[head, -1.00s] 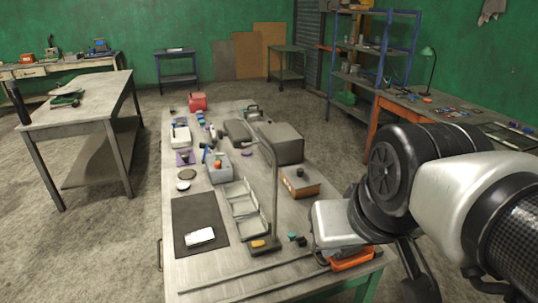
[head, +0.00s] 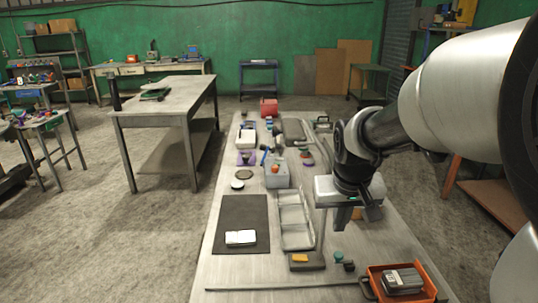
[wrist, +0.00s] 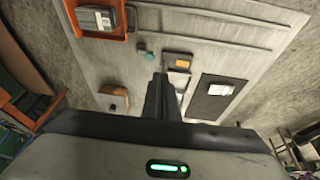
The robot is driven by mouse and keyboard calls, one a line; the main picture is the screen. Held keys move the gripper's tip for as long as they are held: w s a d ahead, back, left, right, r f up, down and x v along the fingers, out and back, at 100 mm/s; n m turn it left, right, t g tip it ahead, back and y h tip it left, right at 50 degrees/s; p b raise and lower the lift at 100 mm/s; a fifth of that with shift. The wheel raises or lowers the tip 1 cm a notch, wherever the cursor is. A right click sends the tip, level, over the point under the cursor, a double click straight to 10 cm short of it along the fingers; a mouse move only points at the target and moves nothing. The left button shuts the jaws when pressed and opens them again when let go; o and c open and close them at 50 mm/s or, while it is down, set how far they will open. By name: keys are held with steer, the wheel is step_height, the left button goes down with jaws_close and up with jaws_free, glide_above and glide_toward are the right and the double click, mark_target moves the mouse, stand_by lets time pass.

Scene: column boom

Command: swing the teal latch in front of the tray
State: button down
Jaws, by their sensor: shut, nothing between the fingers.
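A small teal piece (head: 339,256), which I take for the latch, sits near the table's front, beside a small dark piece (head: 348,266). It also shows in the wrist view (wrist: 150,56), just beyond my fingertips. The pale divided tray (head: 293,222) lies to its left and farther back. My gripper (head: 343,226) is shut and empty, pointing down above the table behind the teal piece. It is apart from the teal piece; its exact height is unclear. In the wrist view my closed fingers (wrist: 160,80) hide the table behind them.
A post base (head: 307,262) with a yellow-orange block stands left of the teal piece; my gripper partly hides its post. An orange bin (head: 410,280) with a grey item is at the front right. A dark mat (head: 241,222) with a white item lies left. Several items crowd the far table.

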steer(key=w+d+f+m+b, duration=0.1)
steer(key=w+d+f, duration=0.3)
steer(key=w+f, duration=0.3)
steer(key=shift+w+d+f+b, duration=0.3)
steer(key=shift+d+f+b, duration=0.1)
steer(key=shift+f, duration=0.3)
steer(key=b+x, duration=0.1)
steer(key=x, duration=0.9)
steer(key=shift+a+b, duration=0.2)
steer(key=shift+b, duration=0.1)
steer(key=shift+s+r+y+p, duration=0.15)
steer(key=shift+y+p, duration=0.15)
steer(key=shift+p, duration=0.2)
